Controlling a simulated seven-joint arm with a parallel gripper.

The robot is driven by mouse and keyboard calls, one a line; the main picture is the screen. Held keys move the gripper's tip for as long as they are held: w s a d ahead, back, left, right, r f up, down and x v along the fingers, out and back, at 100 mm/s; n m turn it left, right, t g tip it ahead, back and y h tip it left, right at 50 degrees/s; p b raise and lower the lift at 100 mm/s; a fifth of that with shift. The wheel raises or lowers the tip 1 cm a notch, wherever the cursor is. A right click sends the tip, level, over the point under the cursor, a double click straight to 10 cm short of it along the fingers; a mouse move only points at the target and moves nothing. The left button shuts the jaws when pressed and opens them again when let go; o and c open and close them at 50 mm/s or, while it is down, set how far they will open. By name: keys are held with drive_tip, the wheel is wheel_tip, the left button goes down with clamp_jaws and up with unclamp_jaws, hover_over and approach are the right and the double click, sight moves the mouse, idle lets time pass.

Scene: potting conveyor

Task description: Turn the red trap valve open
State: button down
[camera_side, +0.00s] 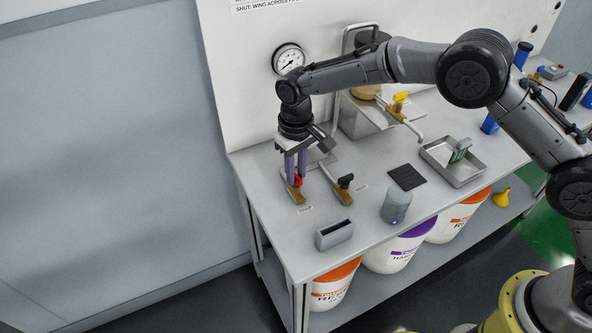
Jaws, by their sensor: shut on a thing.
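The red trap valve (298,181) sits on a brass fitting near the left end of the bench, by a small label. My gripper (296,174) points straight down over it, with its purple fingers shut on the red valve handle. The fingers hide part of the handle, so I cannot tell exactly which way its wing points.
A black-handled valve (345,181) on a brass fitting stands close to the right. A grey slotted block (334,235), a grey cylinder (396,205), a black mat (406,176) and a metal tray (455,174) lie further right. A gauge (288,59) hangs on the back panel.

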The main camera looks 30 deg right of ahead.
sight(296, 175)
drive_tip(key=shift+r+m, duration=0.1)
drive_tip(key=shift+m, duration=1.1)
drive_tip(key=c, duration=0.9)
unclamp_jaws()
wheel_tip(296, 175, up, 14)
